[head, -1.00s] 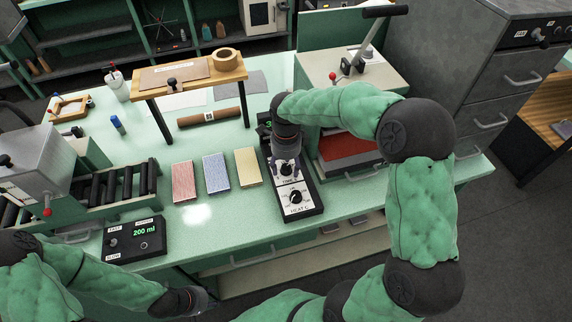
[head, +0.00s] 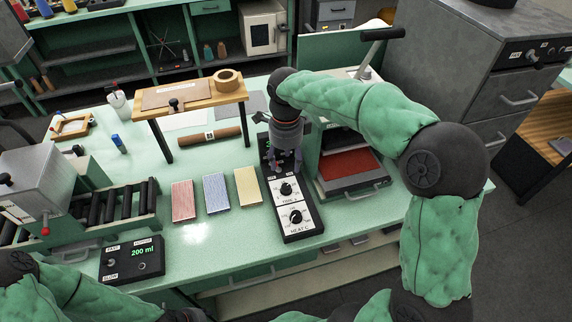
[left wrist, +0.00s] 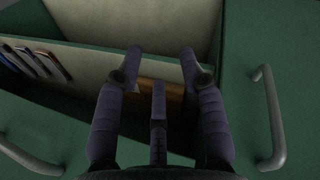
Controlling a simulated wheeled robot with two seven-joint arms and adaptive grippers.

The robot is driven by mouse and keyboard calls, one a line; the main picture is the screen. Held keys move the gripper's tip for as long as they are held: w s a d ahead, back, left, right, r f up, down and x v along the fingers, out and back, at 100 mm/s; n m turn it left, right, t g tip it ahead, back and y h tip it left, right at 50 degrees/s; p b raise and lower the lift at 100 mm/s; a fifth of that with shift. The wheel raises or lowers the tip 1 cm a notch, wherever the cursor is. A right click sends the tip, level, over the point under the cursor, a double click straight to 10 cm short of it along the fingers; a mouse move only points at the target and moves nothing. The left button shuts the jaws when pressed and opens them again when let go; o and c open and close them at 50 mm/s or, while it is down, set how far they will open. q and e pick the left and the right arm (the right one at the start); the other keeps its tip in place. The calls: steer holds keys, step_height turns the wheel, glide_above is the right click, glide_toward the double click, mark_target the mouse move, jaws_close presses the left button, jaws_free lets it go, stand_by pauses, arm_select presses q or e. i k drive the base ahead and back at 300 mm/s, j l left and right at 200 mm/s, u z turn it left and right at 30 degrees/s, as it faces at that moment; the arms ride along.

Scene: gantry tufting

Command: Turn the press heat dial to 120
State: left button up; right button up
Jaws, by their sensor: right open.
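The press control box (head: 305,234) is a white-faced black box on the bench, with two black dials. The heat dial (head: 296,217) is nearer the front, above the "HEAT C" label; its setting is too small to read. The time dial (head: 286,189) sits behind it. My right gripper (head: 285,163) is open and points down over the far end of the box, behind both dials and apart from the heat dial. It partly hides the box's display. My left gripper shows in the left wrist view (left wrist: 160,65), open and empty, facing green and grey panels.
The heat press (head: 350,165) with its red bed stands right of the box. Red, blue and yellow pads (head: 216,192) lie to its left. A wooden stand (head: 190,97) is behind. A dispenser panel (head: 132,259) reading 200 ml sits at front left.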

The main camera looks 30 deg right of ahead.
mark_target(296, 217)
steer(key=k, duration=1)
